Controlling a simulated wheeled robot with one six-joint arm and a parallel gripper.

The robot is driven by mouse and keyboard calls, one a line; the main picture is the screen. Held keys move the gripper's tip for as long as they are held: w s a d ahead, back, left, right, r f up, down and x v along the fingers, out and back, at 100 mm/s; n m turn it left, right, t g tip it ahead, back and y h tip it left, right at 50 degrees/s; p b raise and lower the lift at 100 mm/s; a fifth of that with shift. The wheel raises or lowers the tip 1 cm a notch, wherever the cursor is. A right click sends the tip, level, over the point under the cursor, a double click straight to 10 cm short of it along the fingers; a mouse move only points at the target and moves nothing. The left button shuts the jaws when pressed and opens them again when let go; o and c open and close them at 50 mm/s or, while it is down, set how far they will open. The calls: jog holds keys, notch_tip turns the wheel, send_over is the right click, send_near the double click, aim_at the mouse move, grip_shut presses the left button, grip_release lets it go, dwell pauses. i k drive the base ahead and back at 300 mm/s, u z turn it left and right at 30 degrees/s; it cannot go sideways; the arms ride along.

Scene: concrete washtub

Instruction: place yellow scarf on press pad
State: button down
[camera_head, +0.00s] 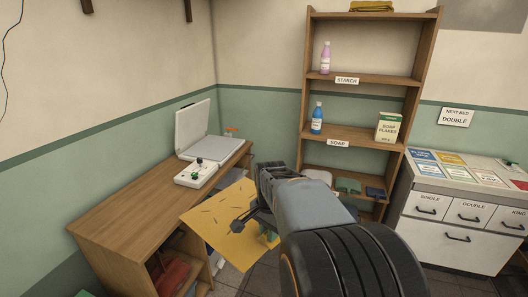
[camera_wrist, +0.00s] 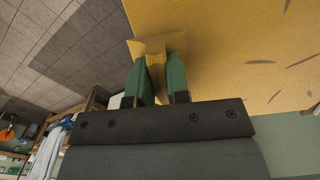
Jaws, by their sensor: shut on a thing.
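The yellow scarf (camera_head: 222,222) hangs spread out in front of the wooden table, with small dark marks on it. It also fills the upper right of the wrist view (camera_wrist: 235,45). My gripper (camera_wrist: 160,78) is shut on a pinched fold at the scarf's edge, between its green fingers. In the head view my gripper (camera_head: 258,225) is at the scarf's right side, and the arm partly hides it. The press pad (camera_head: 207,149) is the white flat base of the press on the table, bare, with its white lid (camera_head: 193,122) raised. The scarf is apart from it, nearer the camera.
A white control box (camera_head: 196,173) with a knob and green button stands on the wooden table (camera_head: 135,212), before the press. A shelf (camera_head: 362,80) with bottles and a soap box stands behind my arm. A drawer cabinet (camera_head: 450,235) is at right. The table's left part is clear.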

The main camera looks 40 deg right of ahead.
aim_at(216, 146)
jog(key=z, duration=1.4)
jog(key=i, duration=1.75)
jog(key=u, duration=0.9)
jog(key=i, duration=1.15)
jog(key=u, duration=0.85)
